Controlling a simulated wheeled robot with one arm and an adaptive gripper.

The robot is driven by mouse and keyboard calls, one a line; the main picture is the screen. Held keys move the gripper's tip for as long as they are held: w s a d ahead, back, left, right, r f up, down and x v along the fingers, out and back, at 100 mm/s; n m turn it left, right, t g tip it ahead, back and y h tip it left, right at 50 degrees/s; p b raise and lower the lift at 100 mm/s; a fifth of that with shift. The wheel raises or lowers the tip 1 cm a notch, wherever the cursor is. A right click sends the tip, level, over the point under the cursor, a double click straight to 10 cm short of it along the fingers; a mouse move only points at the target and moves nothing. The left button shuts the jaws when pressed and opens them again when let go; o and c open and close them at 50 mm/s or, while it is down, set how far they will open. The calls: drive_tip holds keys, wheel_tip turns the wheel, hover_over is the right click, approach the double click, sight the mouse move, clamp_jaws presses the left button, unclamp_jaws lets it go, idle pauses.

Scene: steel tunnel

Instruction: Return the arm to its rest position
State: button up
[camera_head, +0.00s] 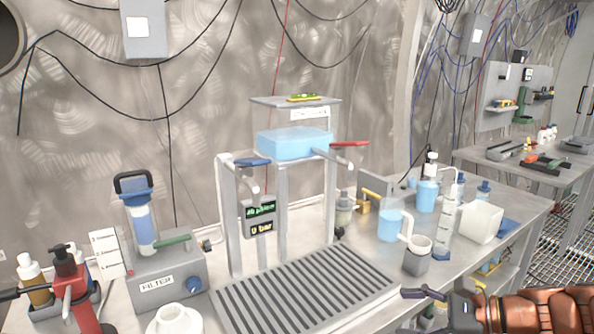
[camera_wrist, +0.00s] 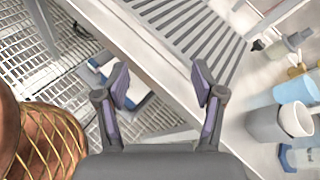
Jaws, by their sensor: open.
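My gripper (camera_head: 428,296) shows at the lower right in the head view, at the front edge of the workbench, with my arm coming in from the right. In the wrist view my gripper (camera_wrist: 167,88) has its two fingers spread wide with nothing between them. It points down over the bench's front edge, beside the slatted drain grate (camera_wrist: 190,30). The grate (camera_head: 305,300) also lies in front of the dispenser stand in the head view. Part of my gripper is cut off or dark in the head view.
A grey-white cup (camera_head: 416,258), a blue-filled pitcher (camera_head: 391,224) and a white container (camera_head: 481,222) stand close behind my arm. A filter unit (camera_head: 168,281) and bottles are at the left. A second bench (camera_head: 530,160) is at the back right. Floor grating (camera_wrist: 35,60) lies below.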

drive_tip(key=s+a+f+n+g+h, duration=0.25)
drive_tip(key=s+a+n+g, duration=0.2)
drive_tip(key=s, duration=0.25)
drive_tip(key=s+a+f+n+g+h, duration=0.1)
drive_tip(key=s+a+f+n+g, duration=0.2)
drive_tip(key=s+a+n, duration=0.3)
drive_tip(key=s+d+f+n+g+h, duration=0.25)
drive_tip(key=s+d+n+h, duration=0.5)
drive_tip(key=s, duration=0.45)
wheel_tip(320, 180, up, 18)
drive_tip(key=t+p, duration=0.1)
drive_tip(key=p, duration=1.6)
drive_tip(key=shift+w+r+n+h, duration=0.25)
drive_tip(key=shift+w+n+h, duration=0.15)
